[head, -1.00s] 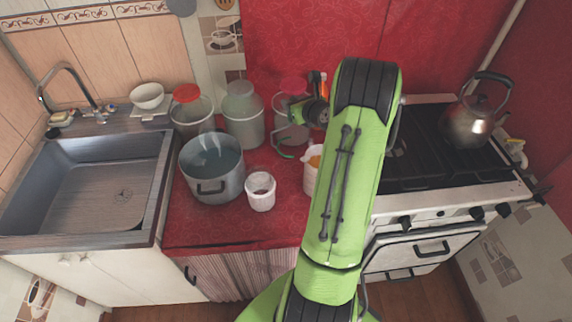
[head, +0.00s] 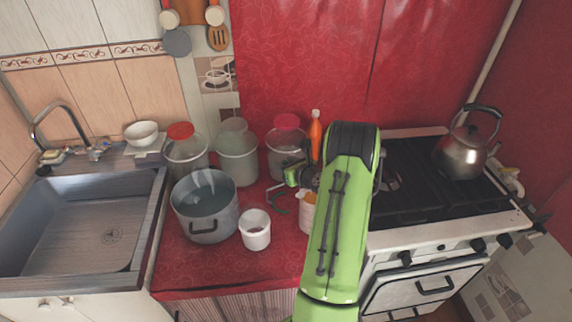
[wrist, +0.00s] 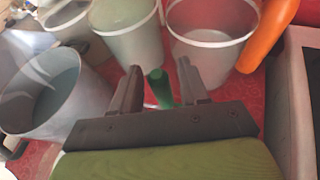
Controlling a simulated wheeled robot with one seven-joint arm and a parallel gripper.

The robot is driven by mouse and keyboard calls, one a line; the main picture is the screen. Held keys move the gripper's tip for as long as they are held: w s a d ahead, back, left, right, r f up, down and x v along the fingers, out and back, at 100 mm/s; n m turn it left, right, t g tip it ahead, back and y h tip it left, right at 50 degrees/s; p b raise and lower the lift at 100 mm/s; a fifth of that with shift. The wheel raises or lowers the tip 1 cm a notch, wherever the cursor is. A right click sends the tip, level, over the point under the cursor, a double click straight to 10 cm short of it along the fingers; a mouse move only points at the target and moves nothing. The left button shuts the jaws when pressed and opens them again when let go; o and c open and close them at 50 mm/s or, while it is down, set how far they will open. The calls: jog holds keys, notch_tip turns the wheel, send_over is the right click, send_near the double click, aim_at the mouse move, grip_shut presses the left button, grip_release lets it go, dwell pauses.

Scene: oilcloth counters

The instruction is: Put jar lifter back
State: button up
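The green jar lifter (head: 278,199) shows as a curved piece just left of my gripper, above or at the red counter; I cannot tell if it touches. In the wrist view, green parts of the lifter (wrist: 160,88) show between and beside my fingers. My gripper (wrist: 160,78) appears closed around it, with a visible gap between the fingertips. In the head view my gripper (head: 297,174) is partly hidden by my arm, in front of the red-lidded jar (head: 287,150).
A large pot (head: 205,207) with water and a white cup (head: 255,232) stand left of my gripper. A white canister (head: 306,212) is partly behind my arm. Jars and an orange bottle (head: 315,138) line the back; the stove (head: 420,185) is right.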

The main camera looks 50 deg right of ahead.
jog(key=shift+s+r, duration=0.1)
jog(key=shift+r, duration=0.15)
jog(key=v, duration=1.2)
jog(key=w+a+r+n+g+y, duration=0.2)
jog(key=a+r+n+g+y, duration=0.15)
jog(key=a+n, duration=0.8)
jog(key=w+a+r+n+g+y, duration=0.2)
jog(key=a+r+n+y, duration=0.15)
jog(key=a+n, duration=0.85)
jog(key=s+a+r+n+g+h, duration=0.1)
jog(key=s+a+r+n, duration=0.1)
jog(key=s+a+n, duration=0.3)
jog(key=s+a+r+n+g+h, duration=0.1)
jog(key=s+a+n, duration=0.4)
jog(key=s+n, duration=0.5)
notch_tip(320, 180, up, 2)
jog(key=shift+s+r+n+h, duration=0.2)
jog(key=shift+s+n+h, duration=0.15)
jog(key=shift+s+h, duration=0.3)
jog(key=shift+d, duration=0.15)
